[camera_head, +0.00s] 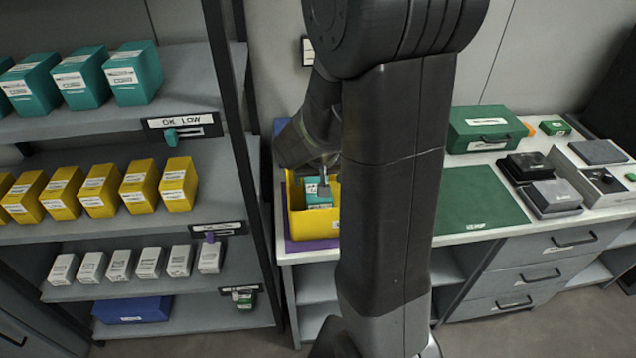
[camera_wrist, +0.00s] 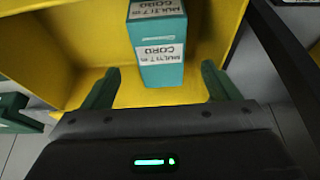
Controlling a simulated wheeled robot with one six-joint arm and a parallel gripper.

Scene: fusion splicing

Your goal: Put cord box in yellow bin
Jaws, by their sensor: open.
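The yellow bin (camera_head: 297,215) stands on the left end of the workbench, on a purple mat. A teal cord box (camera_head: 318,194) with white labels is inside it. In the wrist view the cord box (camera_wrist: 160,72) rests within the yellow bin (camera_wrist: 60,60), its labels reading "CORD". My gripper (camera_wrist: 158,92) is open, with its green fingers apart on either side of the box's near end, not closed on it. In the head view my gripper (camera_head: 323,187) is over the bin and partly hidden by my arm.
A shelf rack (camera_head: 100,232) at the left holds teal, yellow and white boxes and a blue bin (camera_head: 132,310). On the bench lie a green mat (camera_head: 480,203), a green case (camera_head: 486,130) and black devices (camera_head: 550,197). The green mat is clear.

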